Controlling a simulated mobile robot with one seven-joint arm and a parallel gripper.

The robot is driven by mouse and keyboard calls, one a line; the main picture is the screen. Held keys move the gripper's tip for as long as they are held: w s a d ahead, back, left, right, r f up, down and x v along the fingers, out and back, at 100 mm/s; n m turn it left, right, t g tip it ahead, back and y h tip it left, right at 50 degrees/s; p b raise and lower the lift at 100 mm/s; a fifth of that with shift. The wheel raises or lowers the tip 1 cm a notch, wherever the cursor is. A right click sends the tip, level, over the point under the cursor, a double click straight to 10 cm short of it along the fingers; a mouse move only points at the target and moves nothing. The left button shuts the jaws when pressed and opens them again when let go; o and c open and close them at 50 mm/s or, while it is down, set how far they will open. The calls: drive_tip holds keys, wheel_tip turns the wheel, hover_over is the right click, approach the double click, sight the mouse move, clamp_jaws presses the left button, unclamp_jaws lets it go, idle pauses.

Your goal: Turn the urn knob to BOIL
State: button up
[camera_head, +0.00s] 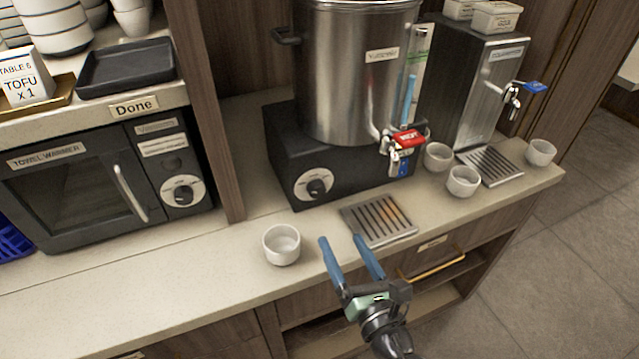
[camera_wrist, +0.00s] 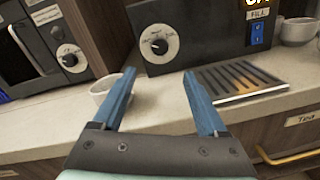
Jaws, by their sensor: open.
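The urn (camera_head: 357,75) is a large steel cylinder on a black base (camera_head: 345,165), at the back middle of the counter in the head view. Its knob (camera_head: 317,187) is a black dial on a round white plate on the base's front. The knob also shows in the wrist view (camera_wrist: 159,46), up and left of centre; the lettering around it is too small to read. My gripper (camera_head: 346,240) is open and empty, its two blue fingers apart. It is in front of the counter edge, below and right of the knob, touching nothing. In the wrist view the fingers (camera_wrist: 160,88) point toward the base.
A white cup (camera_head: 281,244) stands left of my fingers. A slotted drip tray (camera_head: 378,219) lies below the urn's red-handled tap (camera_head: 404,138). Several cups and a second dispenser (camera_head: 480,85) stand right.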

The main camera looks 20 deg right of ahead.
sight(318, 194)
drive_tip(key=w+b, duration=0.1)
drive_tip(key=w, duration=1.1)
drive_tip(key=shift+w+d, duration=0.1)
drive_tip(key=shift+w, duration=0.15)
clamp_jaws()
